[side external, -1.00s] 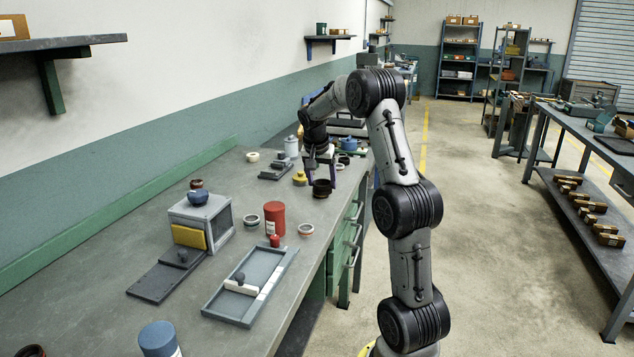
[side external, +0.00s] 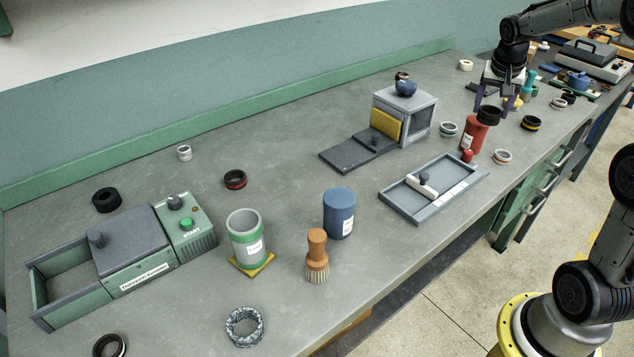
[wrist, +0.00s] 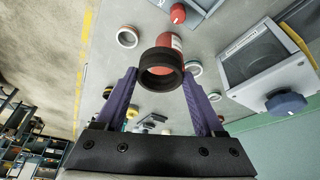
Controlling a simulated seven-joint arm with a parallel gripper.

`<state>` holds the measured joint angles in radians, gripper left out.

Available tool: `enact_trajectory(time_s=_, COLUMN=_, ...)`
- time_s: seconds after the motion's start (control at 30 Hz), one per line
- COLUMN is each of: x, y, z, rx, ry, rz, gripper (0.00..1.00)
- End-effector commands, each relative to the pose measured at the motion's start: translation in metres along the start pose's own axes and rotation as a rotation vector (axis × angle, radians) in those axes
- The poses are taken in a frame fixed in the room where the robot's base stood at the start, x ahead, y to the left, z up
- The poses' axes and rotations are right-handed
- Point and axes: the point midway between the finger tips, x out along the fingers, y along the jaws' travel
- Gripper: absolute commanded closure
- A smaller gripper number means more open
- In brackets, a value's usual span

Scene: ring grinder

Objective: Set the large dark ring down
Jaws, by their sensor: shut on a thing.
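The large dark ring (side external: 488,116) is held between the purple fingers of my gripper (side external: 490,111), above the bench at the right. In the side external view it overlaps the top of a red canister (side external: 471,138). The wrist view shows the ring (wrist: 162,86) between the two fingertips, with the red canister (wrist: 170,42) partly hidden behind it. My gripper is shut on the ring. I see bench surface through and around the ring, so it appears held clear of the bench; its exact height is hard to tell.
A grey box with a blue knob (side external: 418,118) stands left of the ring. A grey tray (side external: 411,207) lies in front. Small rings (side external: 449,129), (side external: 502,157) and a yellow-banded dark ring (side external: 531,123) sit nearby. The middle bench (side external: 285,150) has free room.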

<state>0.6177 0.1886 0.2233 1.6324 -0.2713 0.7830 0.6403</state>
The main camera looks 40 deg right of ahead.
Motion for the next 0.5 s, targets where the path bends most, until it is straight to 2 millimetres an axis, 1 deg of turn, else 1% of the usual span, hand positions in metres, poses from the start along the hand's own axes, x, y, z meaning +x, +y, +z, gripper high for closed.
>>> enact_trajectory(time_s=0.03, x=-0.007, y=-0.026, z=0.012, rx=-0.065, ry=0.003, rz=-0.029, gripper=0.97)
enact_trajectory(time_s=0.1, x=-0.014, y=-0.056, z=0.029, rx=-0.147, ry=0.005, rz=-0.062, gripper=0.97)
enact_trajectory(time_s=0.17, x=-0.021, y=-0.08, z=0.045, rx=-0.216, ry=0.006, rz=-0.089, gripper=0.97)
enact_trajectory(time_s=0.2, x=-0.026, y=-0.095, z=0.056, rx=-0.261, ry=0.006, rz=-0.107, gripper=0.97)
enact_trajectory(time_s=0.27, x=-0.034, y=-0.118, z=0.074, rx=-0.327, ry=0.008, rz=-0.135, gripper=0.97)
enact_trajectory(time_s=0.3, x=-0.04, y=-0.132, z=0.087, rx=-0.371, ry=0.009, rz=-0.154, gripper=0.97)
enact_trajectory(time_s=0.37, x=-0.049, y=-0.152, z=0.107, rx=-0.435, ry=0.011, rz=-0.183, gripper=0.97)
enact_trajectory(time_s=0.4, x=-0.055, y=-0.165, z=0.121, rx=-0.478, ry=0.012, rz=-0.201, gripper=0.97)
enact_trajectory(time_s=0.47, x=-0.064, y=-0.182, z=0.143, rx=-0.541, ry=0.013, rz=-0.228, gripper=0.97)
enact_trajectory(time_s=0.5, x=-0.071, y=-0.193, z=0.158, rx=-0.583, ry=0.014, rz=-0.246, gripper=0.97)
